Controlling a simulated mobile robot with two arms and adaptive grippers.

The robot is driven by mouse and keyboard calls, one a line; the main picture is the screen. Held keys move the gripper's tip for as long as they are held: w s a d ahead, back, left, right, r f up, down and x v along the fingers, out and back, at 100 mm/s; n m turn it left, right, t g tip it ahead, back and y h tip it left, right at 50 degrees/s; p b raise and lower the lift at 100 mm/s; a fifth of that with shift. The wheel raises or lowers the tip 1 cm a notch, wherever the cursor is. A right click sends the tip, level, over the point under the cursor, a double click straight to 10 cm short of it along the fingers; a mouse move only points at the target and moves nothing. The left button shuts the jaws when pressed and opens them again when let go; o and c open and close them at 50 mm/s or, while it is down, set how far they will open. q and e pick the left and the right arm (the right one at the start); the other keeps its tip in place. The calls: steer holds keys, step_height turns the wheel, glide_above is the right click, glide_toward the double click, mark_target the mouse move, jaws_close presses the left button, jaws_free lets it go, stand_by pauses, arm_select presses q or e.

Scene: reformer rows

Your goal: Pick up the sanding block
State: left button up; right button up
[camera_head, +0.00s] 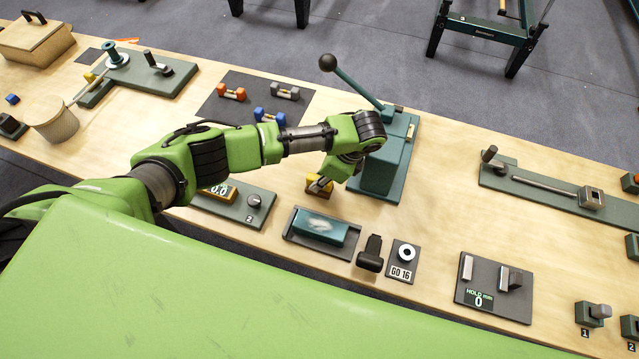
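A small yellow-orange block (314,193), which looks like the sanding block, is on the wooden bench beside the green lever press. My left gripper (320,184) is right at this block, over its top, and partly covers it. The fingers are small and partly hidden by my wrist, so I cannot tell whether they are open, touching or closed on the block. My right gripper is not in view.
A teal block with a pale scuffed patch (318,227) sits in a dark tray in front. The lever press (382,168) stands close on the right. A dark clamp-like piece (371,254) and a GO 16 gauge plate (403,262) are nearby.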

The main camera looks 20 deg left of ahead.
arm_select(q)
jaws_close()
steer(key=shift+r, duration=0.1)
steer(key=shift+r, duration=0.65)
steer(key=s+d+r, duration=0.9)
steer(key=d+r, duration=0.1)
steer(key=r, duration=0.1)
steer(key=shift+s+d+r+p, duration=0.2)
steer(key=shift+s+r+p, duration=0.1)
steer(key=shift+p, duration=0.15)
